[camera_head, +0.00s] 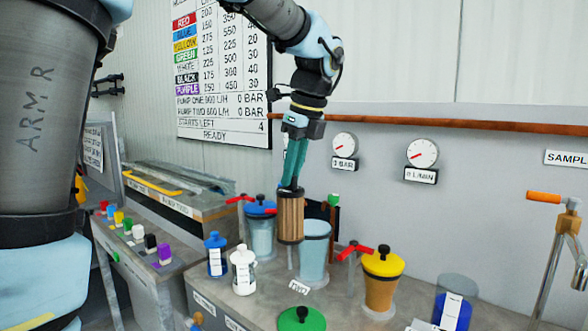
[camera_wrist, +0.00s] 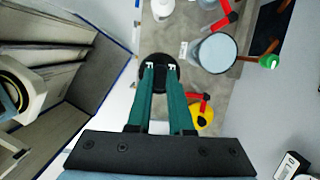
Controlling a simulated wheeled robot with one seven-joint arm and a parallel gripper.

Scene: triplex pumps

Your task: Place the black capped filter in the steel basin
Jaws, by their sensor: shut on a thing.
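My gripper (camera_head: 291,180) is shut on the black capped filter (camera_head: 290,217), a brown pleated cylinder with black ends. It hangs upright in front of the pale blue vessel (camera_head: 314,255); whether it clears the worktop is hard to tell. In the wrist view, the fingertips (camera_wrist: 159,68) grip the filter's round black cap (camera_wrist: 158,84), left of the vessel's round top (camera_wrist: 215,52). I cannot surely identify the steel basin; a grey metal unit with a long tray top (camera_head: 172,187) stands at the left.
Blue-lidded (camera_head: 261,230) and yellow-lidded (camera_head: 381,278) vessels with red handles flank the pale blue one. Blue (camera_head: 215,254) and white (camera_head: 243,270) bottles and a green lid (camera_head: 302,320) are in front. A brass tap (camera_head: 567,225) stands right. Coloured blocks (camera_head: 137,231) line the left bench.

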